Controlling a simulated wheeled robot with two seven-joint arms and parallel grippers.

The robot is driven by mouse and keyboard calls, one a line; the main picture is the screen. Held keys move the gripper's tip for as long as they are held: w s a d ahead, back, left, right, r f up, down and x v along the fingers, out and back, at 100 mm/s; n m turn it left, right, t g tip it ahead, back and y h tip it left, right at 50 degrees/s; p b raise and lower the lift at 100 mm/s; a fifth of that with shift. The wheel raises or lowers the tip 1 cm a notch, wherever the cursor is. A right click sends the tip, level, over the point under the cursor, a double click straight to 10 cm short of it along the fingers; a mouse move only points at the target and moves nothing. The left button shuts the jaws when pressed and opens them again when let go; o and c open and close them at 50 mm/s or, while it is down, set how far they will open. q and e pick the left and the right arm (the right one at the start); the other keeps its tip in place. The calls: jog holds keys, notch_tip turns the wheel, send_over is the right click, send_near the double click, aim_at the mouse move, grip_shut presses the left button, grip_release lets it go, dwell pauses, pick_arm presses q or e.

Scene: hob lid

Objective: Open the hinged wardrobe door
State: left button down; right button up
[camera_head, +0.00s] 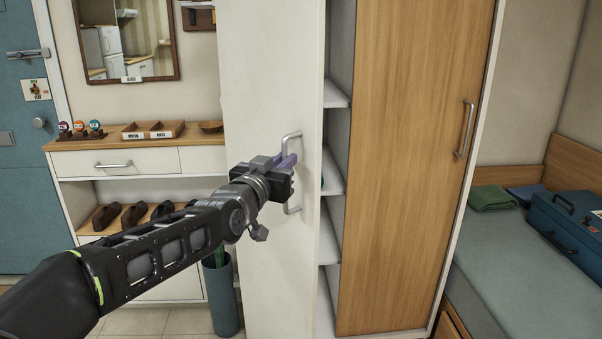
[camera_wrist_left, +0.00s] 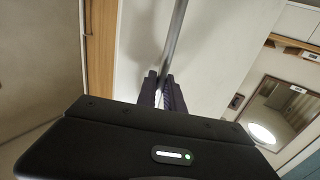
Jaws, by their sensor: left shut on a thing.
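The wardrobe's white hinged door (camera_head: 265,75) stands swung out on the left, with shelves showing between it and the wooden door. Its silver bar handle (camera_head: 293,207) is vertical. My left gripper (camera_head: 288,161) is shut on this handle, around the upper part of the bar. In the left wrist view the dark fingers (camera_wrist_left: 160,92) close on the silver bar (camera_wrist_left: 174,42). The wooden wardrobe door (camera_head: 412,150) with its own silver handle (camera_head: 467,128) is on the right. My right gripper is not in view.
A shoe cabinet (camera_head: 112,162) with a drawer and shoes stands left of the door. A blue bin (camera_head: 222,300) is on the floor near the door's lower left. A bed with a blue case (camera_head: 570,225) is at the right.

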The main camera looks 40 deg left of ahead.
pick_arm(q)
jog(key=s+a+m+h+b, duration=0.4)
jog(key=s+a, duration=0.5)
jog(key=s, duration=0.6)
jog(key=shift+a+r+t+h+b, duration=0.2)
jog(key=shift+t+h+b, duration=0.25)
jog(key=shift+h, duration=0.95)
jog(key=c, duration=1.5)
grip_release()
jog(key=shift+w+f, duration=0.1)
jog(key=shift+f, duration=0.05)
jog(key=s, duration=0.7)
jog(key=shift+s+a, duration=0.3)
jog(key=shift+s, duration=0.1)
